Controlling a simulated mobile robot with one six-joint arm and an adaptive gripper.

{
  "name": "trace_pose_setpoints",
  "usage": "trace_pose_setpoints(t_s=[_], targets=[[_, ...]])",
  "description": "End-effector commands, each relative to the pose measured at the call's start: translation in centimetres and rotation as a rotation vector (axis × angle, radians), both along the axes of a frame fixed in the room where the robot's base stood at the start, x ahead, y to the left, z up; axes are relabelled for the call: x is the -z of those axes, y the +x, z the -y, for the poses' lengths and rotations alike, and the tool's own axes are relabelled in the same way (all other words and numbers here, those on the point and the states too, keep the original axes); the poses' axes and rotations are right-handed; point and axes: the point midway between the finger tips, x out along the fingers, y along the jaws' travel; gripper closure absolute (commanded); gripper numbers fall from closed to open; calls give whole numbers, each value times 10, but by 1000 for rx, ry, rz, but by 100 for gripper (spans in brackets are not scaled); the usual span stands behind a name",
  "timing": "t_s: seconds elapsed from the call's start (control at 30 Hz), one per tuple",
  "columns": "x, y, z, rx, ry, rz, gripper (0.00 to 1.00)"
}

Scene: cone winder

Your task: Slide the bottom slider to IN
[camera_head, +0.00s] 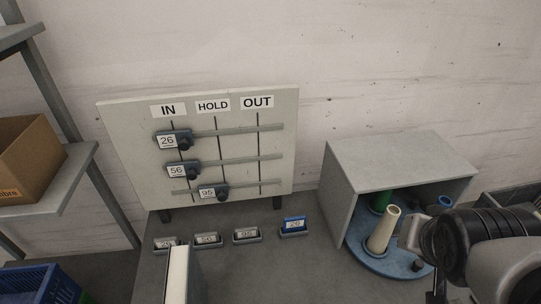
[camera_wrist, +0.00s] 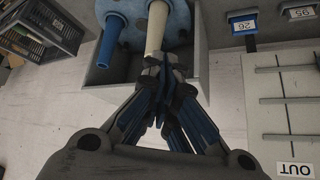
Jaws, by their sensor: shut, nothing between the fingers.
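The bottom slider (camera_head: 213,192), labelled 95, sits on the lowest rail of the pale upright board (camera_head: 270,110), with its dark knob at the HOLD line. The IN label (camera_head: 168,110) is at the board's upper left. The OUT label (camera_head: 257,102) is at its right. The slider 26 (camera_head: 173,141) and the slider 56 (camera_head: 183,170) are at the IN line. My gripper (camera_wrist: 165,65) is shut and empty in the wrist view, to the side of the board. The OUT end of the board (camera_wrist: 280,110) shows there, but no slider does.
A grey open box (camera_head: 400,160) stands right of the board, with a blue turntable (camera_head: 358,257) holding a cream cone (camera_head: 383,230). Several labelled holders, one a blue 26 holder (camera_head: 293,226), line the table before the board. A shelf with a cardboard box (camera_head: 30,160) is left.

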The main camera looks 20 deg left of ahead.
Motion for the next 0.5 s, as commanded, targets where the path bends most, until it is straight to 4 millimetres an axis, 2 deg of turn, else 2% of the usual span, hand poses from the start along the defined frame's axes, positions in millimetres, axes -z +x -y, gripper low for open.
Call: trace_pose_setpoints(t_s=[0.17,0.27,0.4,0.5], targets=[[9,56,-28,-19,64,84,100],[18,89,-57,-47,136,140,100],[37,124,-106,-102,276,192,100],[54,137,-146,-148,399,206,100]])
